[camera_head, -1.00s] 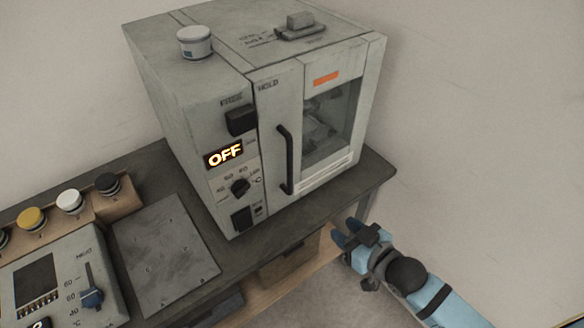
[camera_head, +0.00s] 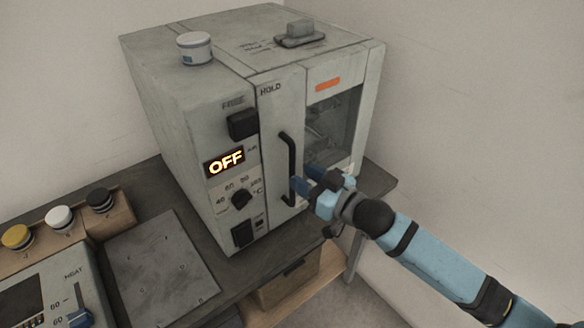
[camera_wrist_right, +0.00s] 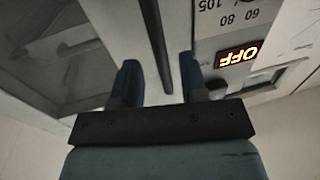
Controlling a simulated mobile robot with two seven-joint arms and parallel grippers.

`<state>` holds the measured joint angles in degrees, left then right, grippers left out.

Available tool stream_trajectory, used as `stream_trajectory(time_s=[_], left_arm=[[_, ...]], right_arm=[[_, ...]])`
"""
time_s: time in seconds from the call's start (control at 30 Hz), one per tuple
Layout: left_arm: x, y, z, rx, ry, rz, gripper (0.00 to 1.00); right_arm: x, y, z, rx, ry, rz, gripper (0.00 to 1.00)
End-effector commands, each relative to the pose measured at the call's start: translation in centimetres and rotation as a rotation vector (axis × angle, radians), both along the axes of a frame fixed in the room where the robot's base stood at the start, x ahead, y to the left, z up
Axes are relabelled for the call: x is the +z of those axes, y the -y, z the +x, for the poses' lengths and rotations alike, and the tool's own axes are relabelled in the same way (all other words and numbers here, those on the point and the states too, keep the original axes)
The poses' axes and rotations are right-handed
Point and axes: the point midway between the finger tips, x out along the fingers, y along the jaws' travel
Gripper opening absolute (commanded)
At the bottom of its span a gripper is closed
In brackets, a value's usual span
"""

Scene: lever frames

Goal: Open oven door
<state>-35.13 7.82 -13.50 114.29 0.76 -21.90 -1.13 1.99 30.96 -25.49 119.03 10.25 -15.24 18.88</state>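The oven (camera_head: 215,110) is a pale grey box on a dark bench, with its door (camera_head: 333,120) shut. The door has a glass window and a black vertical bar handle (camera_head: 290,165) on its left side. The display (camera_head: 225,162) reads OFF. My right gripper (camera_head: 305,180) is open at the lower part of the handle. In the right wrist view the handle (camera_wrist_right: 156,45) runs between the two spread fingers of the gripper (camera_wrist_right: 160,85), apart from both. Whether it lies fully between the fingertips in depth is unclear. My left gripper is not in view.
A white jar (camera_head: 195,48) and a grey block (camera_head: 299,33) stand on the oven top. A metal plate (camera_head: 160,265), a control box (camera_head: 40,295) and several coloured knobs (camera_head: 58,217) lie to the left on the bench. The floor right of the bench is free.

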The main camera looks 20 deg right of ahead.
Motion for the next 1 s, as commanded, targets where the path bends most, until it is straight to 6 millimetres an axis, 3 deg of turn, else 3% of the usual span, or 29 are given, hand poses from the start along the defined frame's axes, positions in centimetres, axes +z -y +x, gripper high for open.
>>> stream_trajectory(time_s=[0.2, 0.63, 0.8, 1.0], left_arm=[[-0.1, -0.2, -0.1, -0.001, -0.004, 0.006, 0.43], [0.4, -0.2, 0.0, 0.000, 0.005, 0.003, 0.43], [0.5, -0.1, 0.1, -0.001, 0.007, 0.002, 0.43], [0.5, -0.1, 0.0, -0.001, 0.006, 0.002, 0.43]], right_arm=[[0.1, -1.6, 2.7, -0.001, 0.000, 0.000, 0.40], [0.0, -2.1, 3.5, 0.000, 0.000, -0.001, 0.40], [0.0, -2.1, 3.4, 0.000, 0.000, -0.001, 0.01], [0.0, -2.1, 3.4, 0.001, 0.000, -0.001, 0.00]])
